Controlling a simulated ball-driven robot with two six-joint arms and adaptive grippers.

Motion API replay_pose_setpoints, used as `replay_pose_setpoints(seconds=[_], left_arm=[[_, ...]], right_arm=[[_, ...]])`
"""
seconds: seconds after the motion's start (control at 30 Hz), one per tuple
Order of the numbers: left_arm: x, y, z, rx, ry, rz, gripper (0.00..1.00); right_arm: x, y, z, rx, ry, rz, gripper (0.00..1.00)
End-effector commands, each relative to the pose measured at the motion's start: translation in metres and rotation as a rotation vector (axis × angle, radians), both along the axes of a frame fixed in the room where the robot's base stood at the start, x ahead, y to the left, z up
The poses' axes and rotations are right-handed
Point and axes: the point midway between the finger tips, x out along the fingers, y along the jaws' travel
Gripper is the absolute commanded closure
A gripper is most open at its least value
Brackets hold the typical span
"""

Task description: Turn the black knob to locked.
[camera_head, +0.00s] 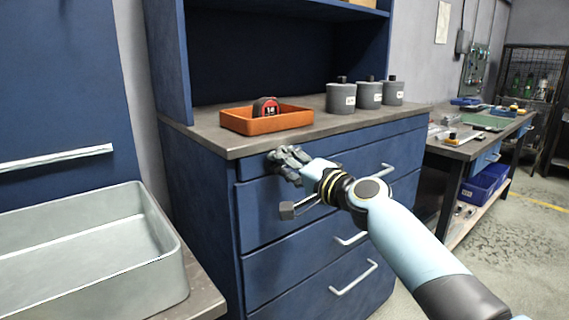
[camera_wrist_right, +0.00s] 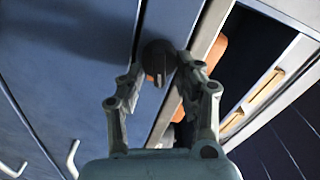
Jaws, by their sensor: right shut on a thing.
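The black knob (camera_wrist_right: 157,58) shows in the right wrist view as a dark round piece with a raised grip, on the blue front of the cabinet near its top edge. My right gripper (camera_wrist_right: 160,68) is shut on it, with one finger on each side. In the head view my right gripper (camera_head: 287,160) is at the cabinet's upper front, just below the worktop, and hides the knob. I cannot read any locked marking. My left gripper is in neither view.
On the grey worktop (camera_head: 210,133) stand an orange tray (camera_head: 268,123) with a red and black tape measure (camera_head: 265,107) and three grey lidded canisters (camera_head: 341,98). Drawer handles (camera_head: 355,278) stick out below my right arm. A pale metal tub (camera_head: 80,255) stands at the left.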

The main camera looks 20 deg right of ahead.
Motion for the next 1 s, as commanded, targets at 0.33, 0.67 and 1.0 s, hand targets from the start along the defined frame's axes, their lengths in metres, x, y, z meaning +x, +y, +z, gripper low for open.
replay_pose_setpoints(seconds=[0.33, 0.67, 1.0], left_arm=[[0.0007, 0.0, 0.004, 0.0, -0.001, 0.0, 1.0], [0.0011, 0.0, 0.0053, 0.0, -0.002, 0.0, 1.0], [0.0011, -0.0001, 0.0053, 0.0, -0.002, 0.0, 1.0]], right_arm=[[0.0, -0.001, -0.0036, 0.218, 0.081, -0.001, 0.97], [-0.0002, -0.001, -0.0052, 0.304, 0.113, -0.001, 0.97], [-0.0002, -0.0009, -0.0059, 0.314, 0.117, -0.001, 0.97]])
